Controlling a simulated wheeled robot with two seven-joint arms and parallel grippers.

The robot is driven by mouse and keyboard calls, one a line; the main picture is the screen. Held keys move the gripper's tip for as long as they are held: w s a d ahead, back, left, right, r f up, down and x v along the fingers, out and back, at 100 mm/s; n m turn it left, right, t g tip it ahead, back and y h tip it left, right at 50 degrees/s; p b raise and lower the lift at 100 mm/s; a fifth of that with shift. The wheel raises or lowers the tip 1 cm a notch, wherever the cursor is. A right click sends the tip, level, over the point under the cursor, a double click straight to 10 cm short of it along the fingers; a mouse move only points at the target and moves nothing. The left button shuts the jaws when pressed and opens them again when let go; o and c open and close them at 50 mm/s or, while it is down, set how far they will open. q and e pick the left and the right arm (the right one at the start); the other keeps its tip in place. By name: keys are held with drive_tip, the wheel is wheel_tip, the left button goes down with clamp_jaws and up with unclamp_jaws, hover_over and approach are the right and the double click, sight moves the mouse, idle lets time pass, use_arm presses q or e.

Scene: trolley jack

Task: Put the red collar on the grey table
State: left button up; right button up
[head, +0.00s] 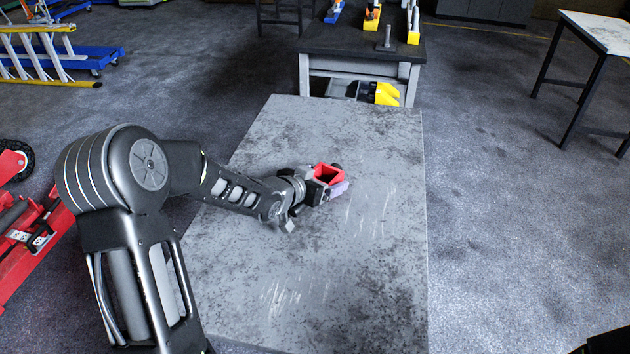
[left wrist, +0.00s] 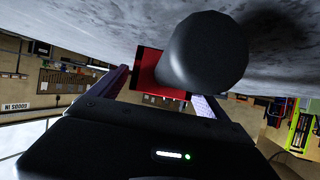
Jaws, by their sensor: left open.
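The red collar (head: 327,173) is a small square red piece with an open middle, at the centre of the grey table (head: 370,250) in the head view. My left gripper (head: 332,184) is open, low over the table, with its fingers on either side of the collar. In the left wrist view the collar (left wrist: 148,68) shows between the two fingers, beside the grey surface. A dark round knob (left wrist: 208,50) covers part of it there. I cannot tell whether the collar touches the table. My right gripper is not in view.
A dark workbench (head: 345,40) with yellow and blue items stands beyond the table. Red jack parts (head: 30,240) lie at the left on the floor. A yellow ladder (head: 35,55) is at the far left and another table (head: 600,30) at the far right. The table's near part is clear.

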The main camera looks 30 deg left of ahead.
use_arm(q)
wheel_tip(320, 180, up, 5)
drive_tip(key=p, duration=0.1)
hover_over(297, 205)
drive_tip(key=shift+w, duration=0.4)
drive_tip(key=shift+s+r, duration=0.15)
drive_tip(key=shift+s, duration=0.4)
